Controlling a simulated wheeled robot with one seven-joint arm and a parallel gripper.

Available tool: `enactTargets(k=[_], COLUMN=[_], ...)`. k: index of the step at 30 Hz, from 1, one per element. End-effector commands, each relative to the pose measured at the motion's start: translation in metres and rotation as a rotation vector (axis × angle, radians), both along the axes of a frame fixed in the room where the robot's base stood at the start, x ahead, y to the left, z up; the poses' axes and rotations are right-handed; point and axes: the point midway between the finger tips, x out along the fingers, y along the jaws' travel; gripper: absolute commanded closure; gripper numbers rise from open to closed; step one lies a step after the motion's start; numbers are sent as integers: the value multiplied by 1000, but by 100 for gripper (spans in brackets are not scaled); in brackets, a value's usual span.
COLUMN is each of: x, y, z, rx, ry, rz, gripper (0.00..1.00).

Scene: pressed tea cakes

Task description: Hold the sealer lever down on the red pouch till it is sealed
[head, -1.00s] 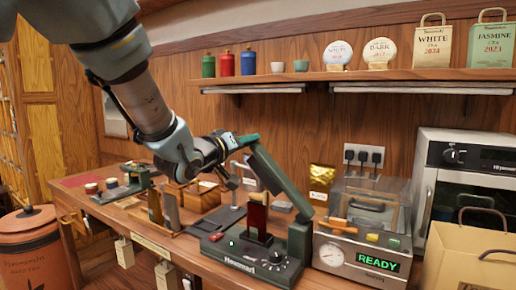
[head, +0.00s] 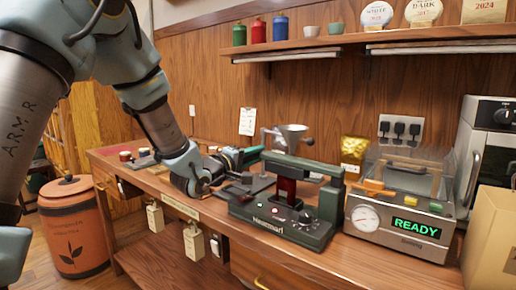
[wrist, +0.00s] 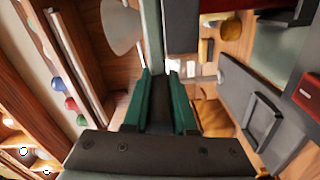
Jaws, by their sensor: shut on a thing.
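The dark green sealer (head: 272,213) stands on the bench, its lever (head: 305,165) lowered to nearly level. The red pouch (head: 286,185) stands upright under the lever at the sealing jaws; its top meets the lever and is hidden. A small lamp on the sealer's front looks red. My gripper (head: 236,156) is shut on the lever's free left end. In the wrist view the green fingers of my gripper (wrist: 162,80) lie on both sides of the lever (wrist: 152,40).
A vacuum machine (head: 385,238) reading READY stands close right of the sealer. A gold pouch (head: 353,152) and a funnel (head: 291,136) on a stand are behind. A shelf (head: 400,47) runs above. A terracotta bin (head: 75,230) stands left of the bench.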

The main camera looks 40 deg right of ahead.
Motion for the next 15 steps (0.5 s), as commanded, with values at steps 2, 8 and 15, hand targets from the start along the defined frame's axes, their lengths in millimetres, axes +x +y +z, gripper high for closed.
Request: enactTargets(k=[2, 8, 15], x=[0, 0, -1], y=[0, 0, 0], z=[-5, -10, -12], rx=[-4, -9, -7], ry=[18, 40, 43], rz=[0, -2, -2], gripper=[100, 100, 100])
